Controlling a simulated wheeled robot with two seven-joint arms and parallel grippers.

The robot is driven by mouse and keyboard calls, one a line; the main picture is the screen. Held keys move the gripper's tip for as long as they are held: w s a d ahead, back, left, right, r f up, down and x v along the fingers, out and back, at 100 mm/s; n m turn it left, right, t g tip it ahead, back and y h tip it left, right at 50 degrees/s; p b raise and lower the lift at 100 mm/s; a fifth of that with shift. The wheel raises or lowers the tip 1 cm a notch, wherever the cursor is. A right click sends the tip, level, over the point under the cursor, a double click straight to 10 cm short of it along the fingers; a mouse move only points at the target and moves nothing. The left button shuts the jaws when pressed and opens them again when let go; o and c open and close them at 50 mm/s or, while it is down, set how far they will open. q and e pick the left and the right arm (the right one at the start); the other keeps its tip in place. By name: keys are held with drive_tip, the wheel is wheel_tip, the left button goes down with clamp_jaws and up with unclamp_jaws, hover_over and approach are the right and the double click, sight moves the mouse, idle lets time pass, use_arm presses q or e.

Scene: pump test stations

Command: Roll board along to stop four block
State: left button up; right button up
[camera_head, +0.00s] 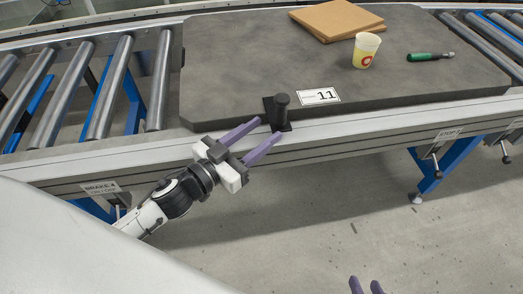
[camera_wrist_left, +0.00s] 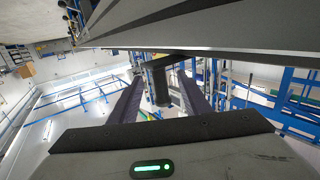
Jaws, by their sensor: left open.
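The board (camera_head: 235,75) is a thick dark grey slab lying on the roller conveyor, with a label 11 (camera_head: 318,96) at its front edge. A black upright handle (camera_head: 282,108) stands on a small plate at that edge. My left gripper (camera_head: 270,128) is open at the front rail, its purple fingers pointing at the handle. In the left wrist view the handle (camera_wrist_left: 160,85) shows between the open fingers; I cannot tell if they touch it. My right gripper (camera_head: 366,286) shows only two separated fingertips at the bottom edge. I cannot make out a stop four block.
On the board lie a brown panel (camera_head: 336,18), a cup (camera_head: 365,50) and a green-handled tool (camera_head: 430,57). Bare rollers (camera_head: 108,88) lie left of the board, and more (camera_head: 485,42) lie right. A BRAKE 4 label (camera_head: 101,187) and a stop label (camera_head: 448,133) mark the front rail.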

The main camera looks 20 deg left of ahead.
sight(291, 111)
use_arm(q)
drive_tip(key=shift+w+d+r, duration=0.1)
drive_tip(key=shift+w+d, duration=0.1)
drive_tip(key=shift+w, duration=0.2)
drive_tip(key=b+x, duration=0.1)
drive_tip(key=x, duration=0.8)
drive_tip(key=shift+w+d+r, duration=0.15)
drive_tip(key=shift+w+r, duration=0.05)
drive_tip(key=shift+w, duration=0.25)
use_arm(e)
drive_tip(key=shift+w+a+f, duration=0.35)
drive_tip(key=shift+w+f, duration=0.1)
drive_tip(key=shift+f, duration=0.2)
use_arm(q)
clamp_jaws()
use_arm(e)
drive_tip(key=shift+s+f, duration=0.15)
drive_tip(key=shift+s, duration=0.15)
drive_tip(key=shift+w, duration=0.3)
